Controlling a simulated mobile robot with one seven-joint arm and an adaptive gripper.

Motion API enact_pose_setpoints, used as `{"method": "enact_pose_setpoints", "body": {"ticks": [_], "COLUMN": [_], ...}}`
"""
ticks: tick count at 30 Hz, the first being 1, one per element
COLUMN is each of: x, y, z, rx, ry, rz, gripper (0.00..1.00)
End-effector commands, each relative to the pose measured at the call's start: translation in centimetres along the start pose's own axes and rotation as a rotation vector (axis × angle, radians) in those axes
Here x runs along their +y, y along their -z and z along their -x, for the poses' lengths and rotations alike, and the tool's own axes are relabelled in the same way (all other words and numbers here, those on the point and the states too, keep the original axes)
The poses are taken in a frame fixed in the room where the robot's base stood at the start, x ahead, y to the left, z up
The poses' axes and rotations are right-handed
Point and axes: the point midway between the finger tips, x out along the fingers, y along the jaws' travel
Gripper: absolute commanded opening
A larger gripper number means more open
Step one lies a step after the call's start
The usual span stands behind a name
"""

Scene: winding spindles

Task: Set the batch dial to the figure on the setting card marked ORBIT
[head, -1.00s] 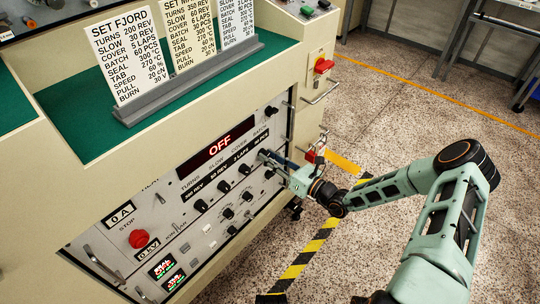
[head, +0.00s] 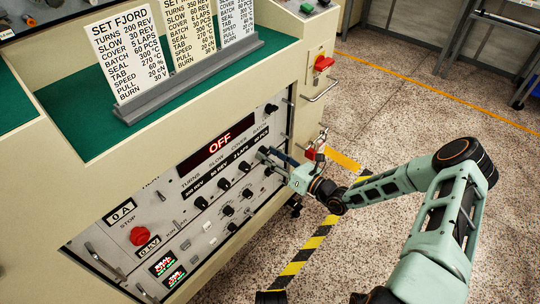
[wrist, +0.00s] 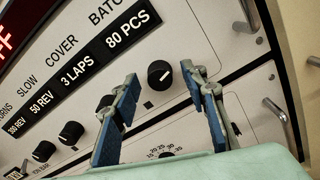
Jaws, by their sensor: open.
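The batch dial (wrist: 159,74) is a black knob with a pale pointer mark, under the BATCH window (wrist: 130,28), which reads 80 PCS. My gripper (wrist: 160,71) is open, its blue-padded fingers to the left and right of the dial in the wrist view. I cannot tell whether they touch it. In the head view my gripper (head: 270,156) is at the panel's right side. Three setting cards stand in a grey holder: a white one (head: 128,52) headed SET FJORD, a cream one (head: 190,32) and another white one (head: 238,20). The last two headings are cut off or unreadable, so ORBIT is not identifiable.
The TURNS, SLOW and COVER windows and knobs lie left of the batch dial; the cover knob (wrist: 106,103) is partly behind the left finger. The red display (head: 219,142) reads OFF. A red stop button (head: 139,236) is lower left. A panel handle (wrist: 275,108) is at right.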

Motion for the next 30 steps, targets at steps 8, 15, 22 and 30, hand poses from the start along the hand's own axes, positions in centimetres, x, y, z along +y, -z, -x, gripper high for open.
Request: {"method": "enact_pose_setpoints", "body": {"ticks": [8,15,22,30], "x": [-0.1,-0.1,-0.1,0.0], "y": [0.0,-0.1,0.0,0.0], "z": [1.8,6.9,10.8,12.1], "rx": [0.0,0.0,0.0,0.0], "ry": [0.001,0.003,0.002,0.0], "rz": [0.0,0.0,0.001,-0.001], "gripper": [0.4,0.4,0.4,0.4]}}
